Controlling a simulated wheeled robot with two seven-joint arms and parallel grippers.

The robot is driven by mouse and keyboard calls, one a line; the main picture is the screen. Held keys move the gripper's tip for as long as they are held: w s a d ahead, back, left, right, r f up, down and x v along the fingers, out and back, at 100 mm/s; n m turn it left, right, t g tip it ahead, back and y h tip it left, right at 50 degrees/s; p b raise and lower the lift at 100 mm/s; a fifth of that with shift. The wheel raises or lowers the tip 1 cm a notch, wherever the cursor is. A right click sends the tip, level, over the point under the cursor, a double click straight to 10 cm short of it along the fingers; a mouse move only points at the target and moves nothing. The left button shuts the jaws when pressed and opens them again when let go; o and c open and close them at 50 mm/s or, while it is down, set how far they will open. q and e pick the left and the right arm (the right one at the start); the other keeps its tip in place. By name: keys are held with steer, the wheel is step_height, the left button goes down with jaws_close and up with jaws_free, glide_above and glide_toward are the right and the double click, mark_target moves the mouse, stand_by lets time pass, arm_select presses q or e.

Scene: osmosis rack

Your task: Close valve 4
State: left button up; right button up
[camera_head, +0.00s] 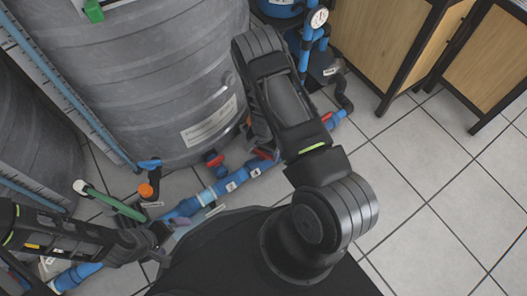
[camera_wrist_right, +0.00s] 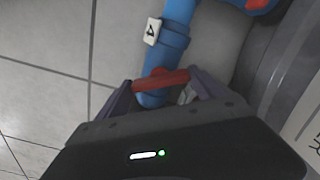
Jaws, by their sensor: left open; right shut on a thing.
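A blue pipe (camera_wrist_right: 178,14) carries a white tag (camera_wrist_right: 152,31) that appears to read 4. Beside the tag, a red valve handle (camera_wrist_right: 160,80) lies across the pipe in the right wrist view. My right gripper (camera_wrist_right: 158,85) is shut on this handle, with a finger at each end. In the head view, my right arm partly hides the valve, and a red handle (camera_head: 262,154) shows by the right gripper (camera_head: 256,142). My left gripper (camera_head: 168,236) is open beside the lower-left part of the blue pipe run and holds nothing visible.
A large grey tank (camera_head: 150,75) stands directly behind the pipes. A gauge (camera_head: 318,17) and wooden cabinets (camera_head: 375,45) stand at the back. The tiled floor (camera_head: 440,200) at right is clear.

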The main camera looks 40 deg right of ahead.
mark_target(264, 153)
steer(key=m, duration=0.6)
stand_by(0.7)
steer(key=o, duration=1.4)
steer(key=shift+c, duration=0.2)
step_height(264, 153, up, 8)
steer(key=p, duration=0.3)
steer(key=shift+f, duration=0.1)
